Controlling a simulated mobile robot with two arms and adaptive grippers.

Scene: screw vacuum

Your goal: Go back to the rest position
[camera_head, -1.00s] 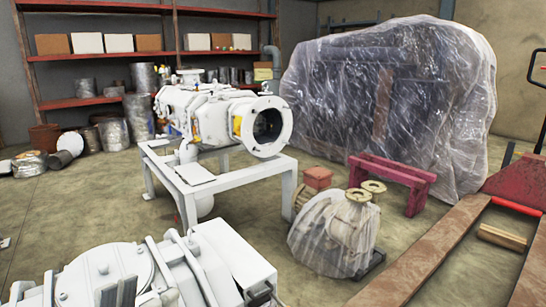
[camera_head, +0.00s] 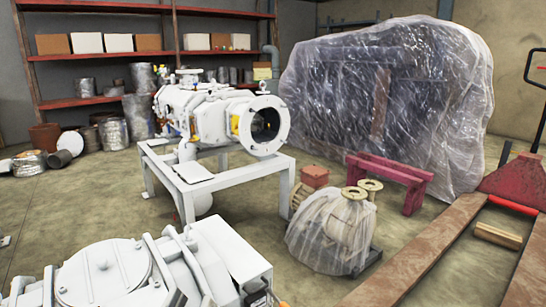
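A large white vacuum pump (camera_head: 105,272) fills the lower left, with a round bolted cover and a boxy housing at its right end. A small dark piece at the bottom edge (camera_head: 179,299), in front of this pump, looks like the tip of my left gripper. Almost all of it is cut off by the frame, so its fingers and anything in them are hidden. My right gripper does not show. A second white machine (camera_head: 212,118) with a round open flange stands on a white frame (camera_head: 205,180) beyond.
A plastic-wrapped bulk (camera_head: 390,100) stands at the back right. A wrapped pump (camera_head: 330,232) and a red stand (camera_head: 392,175) are on the floor. A red pallet truck (camera_head: 515,180) and long beams (camera_head: 420,250) lie at the right. Shelves (camera_head: 150,55) line the back wall.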

